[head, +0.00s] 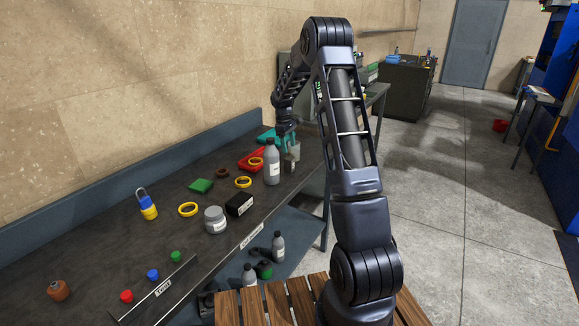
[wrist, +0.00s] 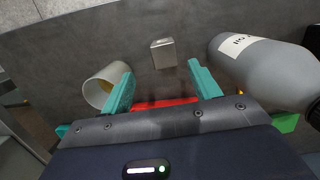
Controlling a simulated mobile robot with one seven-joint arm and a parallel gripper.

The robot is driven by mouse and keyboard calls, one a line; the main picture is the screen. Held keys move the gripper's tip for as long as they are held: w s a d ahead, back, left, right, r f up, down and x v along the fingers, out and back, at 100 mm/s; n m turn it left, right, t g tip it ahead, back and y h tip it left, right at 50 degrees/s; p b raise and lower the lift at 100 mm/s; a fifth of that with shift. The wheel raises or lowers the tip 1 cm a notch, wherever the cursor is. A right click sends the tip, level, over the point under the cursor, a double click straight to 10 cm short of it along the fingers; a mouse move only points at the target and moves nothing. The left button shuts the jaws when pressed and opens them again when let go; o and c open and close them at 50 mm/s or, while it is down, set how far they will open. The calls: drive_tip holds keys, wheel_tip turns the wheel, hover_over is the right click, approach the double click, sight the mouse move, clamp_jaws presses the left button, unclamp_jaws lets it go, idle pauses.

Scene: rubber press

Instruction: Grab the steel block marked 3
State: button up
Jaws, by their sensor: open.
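A small grey steel block (wrist: 163,53) stands on the dark bench top in the wrist view, just beyond and between my fingertips. No number can be read on it. In the head view a small metallic block (head: 289,166) shows just right of the grey bottle. My gripper (wrist: 160,72) has two teal fingers spread apart with nothing held between them. The block is apart from both fingers.
A red tray (head: 249,160) is left of the bottle (head: 272,165). Yellow rings, a jar (head: 215,220) and a black box (head: 239,205) stand nearer.

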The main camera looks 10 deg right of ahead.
sight(290, 164)
drive_tip(key=f, duration=0.5)
drive_tip(key=shift+s+d+f, duration=0.2)
drive_tip(key=shift+s+d, duration=0.05)
drive_tip(key=shift+s, duration=0.05)
drive_tip(key=shift+s+f, duration=0.2)
drive_tip(key=shift+f, duration=1.1)
drive_tip(key=shift+s+f, duration=0.15)
drive_tip(key=shift+f, duration=1.15)
drive_tip(key=shift+c, duration=0.2)
clamp_jaws()
